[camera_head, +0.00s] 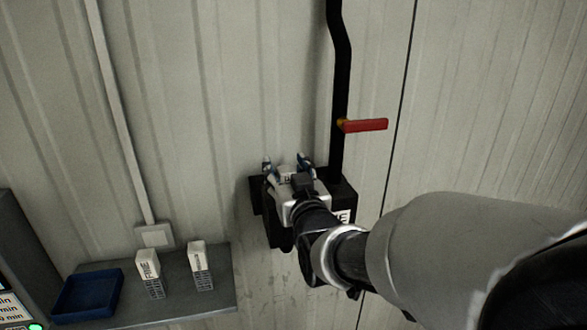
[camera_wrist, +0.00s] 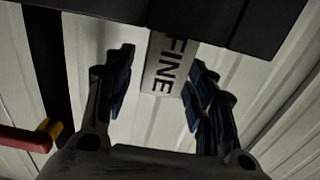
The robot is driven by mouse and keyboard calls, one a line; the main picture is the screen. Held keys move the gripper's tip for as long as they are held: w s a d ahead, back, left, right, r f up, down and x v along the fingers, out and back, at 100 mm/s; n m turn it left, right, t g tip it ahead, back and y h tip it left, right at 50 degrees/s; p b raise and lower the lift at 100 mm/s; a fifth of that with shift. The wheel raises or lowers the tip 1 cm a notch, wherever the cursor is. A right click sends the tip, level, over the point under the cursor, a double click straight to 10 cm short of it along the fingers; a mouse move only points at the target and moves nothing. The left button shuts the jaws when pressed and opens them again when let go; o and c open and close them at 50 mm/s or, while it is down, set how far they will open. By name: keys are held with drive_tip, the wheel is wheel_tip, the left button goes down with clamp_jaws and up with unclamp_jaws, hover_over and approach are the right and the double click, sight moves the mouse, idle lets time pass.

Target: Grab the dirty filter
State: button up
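A white filter block marked FINE (camera_wrist: 168,65) sticks out of a black housing in the wrist view. My gripper (camera_wrist: 160,88) is open, with one blue-padded finger on each side of the block. A clear gap shows at the left finger; the right finger is closer, and I cannot tell whether it touches. In the head view my gripper (camera_head: 286,163) is at the black wall housing (camera_head: 277,233), and my arm hides much of it. Whether this block is dirty cannot be told.
A grey shelf (camera_head: 215,298) at lower left holds two upright white filters, one marked FINE (camera_head: 148,264) and another (camera_head: 198,256), and a blue tray (camera_head: 86,296). A black pipe (camera_head: 338,80) with a red valve handle (camera_head: 367,125) rises above the housing.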

clamp_jaws()
idle(0.4)
drive_tip(key=shift+r, duration=0.1)
